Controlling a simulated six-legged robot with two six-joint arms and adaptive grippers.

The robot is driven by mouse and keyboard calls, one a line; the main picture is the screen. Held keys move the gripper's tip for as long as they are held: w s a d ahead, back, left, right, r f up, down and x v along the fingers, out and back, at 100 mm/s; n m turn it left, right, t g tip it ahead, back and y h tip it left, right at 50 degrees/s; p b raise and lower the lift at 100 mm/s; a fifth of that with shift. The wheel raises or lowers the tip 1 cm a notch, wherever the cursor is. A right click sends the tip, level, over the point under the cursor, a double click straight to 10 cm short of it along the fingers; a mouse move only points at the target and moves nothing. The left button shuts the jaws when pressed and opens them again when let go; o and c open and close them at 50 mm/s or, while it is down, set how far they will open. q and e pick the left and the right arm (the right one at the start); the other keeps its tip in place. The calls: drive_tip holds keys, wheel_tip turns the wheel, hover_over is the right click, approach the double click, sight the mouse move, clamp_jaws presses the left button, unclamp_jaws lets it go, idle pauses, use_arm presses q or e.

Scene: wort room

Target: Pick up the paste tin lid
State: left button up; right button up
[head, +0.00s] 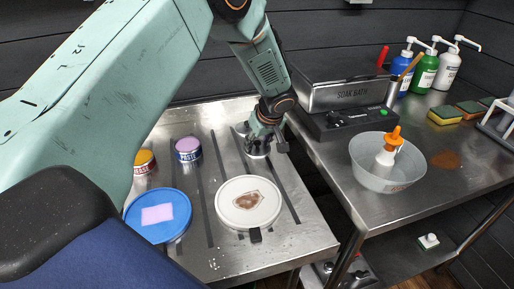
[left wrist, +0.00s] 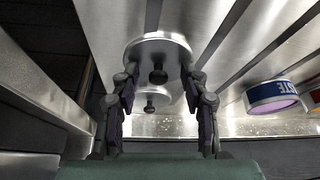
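The paste tin lid is a round silvery metal disc with a dark knob (left wrist: 157,50). In the head view its edge (head: 243,128) shows on the steel table under my left gripper (head: 262,142), which hides most of it. In the left wrist view my left gripper (left wrist: 161,74) is open, its fingertips apart on either side of the knob; I cannot see contact. A smaller, similar disc shape below may be a reflection. A tin with lilac paste (head: 188,148) stands to the left; it also shows in the left wrist view (left wrist: 272,92). My right gripper is not in view.
An orange-topped tin (head: 145,160), a blue round dish (head: 158,215) and a white round dish (head: 248,202) sit on the table. A soak bath (head: 345,90) stands close on the right, beyond a gap. A bowl (head: 388,172) with an orange-capped bottle stands farther right.

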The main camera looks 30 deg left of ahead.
use_arm(q)
drive_tip(key=shift+f, duration=0.2)
drive_tip(key=c, duration=0.7)
drive_tip(key=shift+s, duration=0.1)
clamp_jaws()
drive_tip(key=shift+f, duration=0.1)
